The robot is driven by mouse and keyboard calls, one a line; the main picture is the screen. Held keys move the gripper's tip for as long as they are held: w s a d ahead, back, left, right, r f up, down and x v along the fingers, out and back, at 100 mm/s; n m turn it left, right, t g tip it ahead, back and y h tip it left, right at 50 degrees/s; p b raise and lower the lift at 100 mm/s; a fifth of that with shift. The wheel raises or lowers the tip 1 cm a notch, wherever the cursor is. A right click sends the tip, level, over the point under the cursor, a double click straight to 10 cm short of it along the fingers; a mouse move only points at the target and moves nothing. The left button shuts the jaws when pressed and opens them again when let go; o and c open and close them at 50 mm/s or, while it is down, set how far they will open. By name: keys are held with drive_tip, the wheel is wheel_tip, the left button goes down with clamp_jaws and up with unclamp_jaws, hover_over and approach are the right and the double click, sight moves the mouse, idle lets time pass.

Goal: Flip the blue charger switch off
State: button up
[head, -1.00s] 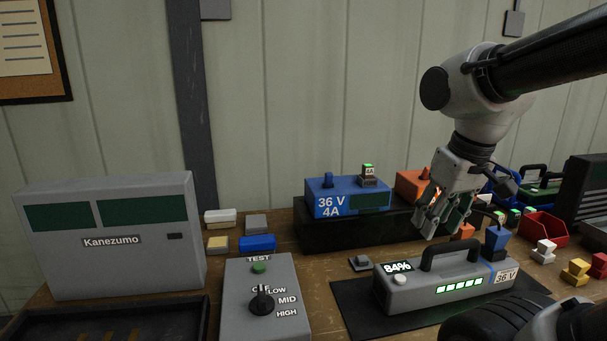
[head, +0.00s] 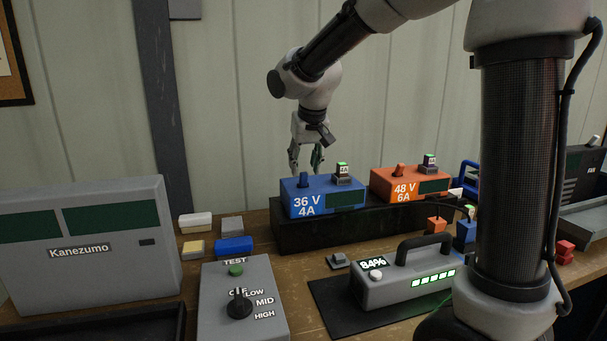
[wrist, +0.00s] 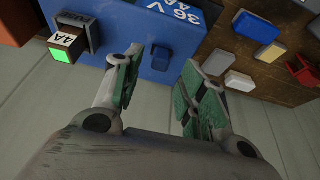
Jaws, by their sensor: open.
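The blue charger (head: 347,199), marked 36 V 4A, sits on a black riser at the back of the bench. Its blue switch (head: 303,181) stands on top at the left, left of a fuse block with a green-topped 4A plug (head: 342,169). My gripper (head: 305,167) points down just above and behind the charger, open and empty. In the wrist view, the charger (wrist: 150,25) lies ahead of the fingers, and the switch (wrist: 160,58) shows between the two green-padded fingers (wrist: 160,78). I cannot tell whether they touch it.
The orange 48 V 6A charger (head: 408,187) stands close on the right on the same black riser (head: 300,236). A battery (head: 400,290) reading 84% lies in front on a dark mat. Small blocks and a grey tester (head: 240,310) are at left. A wall is behind.

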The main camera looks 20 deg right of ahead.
sight(304, 174)
drive_tip(key=shift+x, duration=1.95)
drive_tip(key=shift+c, duration=0.2)
clamp_jaws()
drive_tip(key=shift+s+t, duration=0.3)
drive_tip(key=shift+t, duration=0.5)
drive_tip(key=shift+o, duration=0.2)
unclamp_jaws()
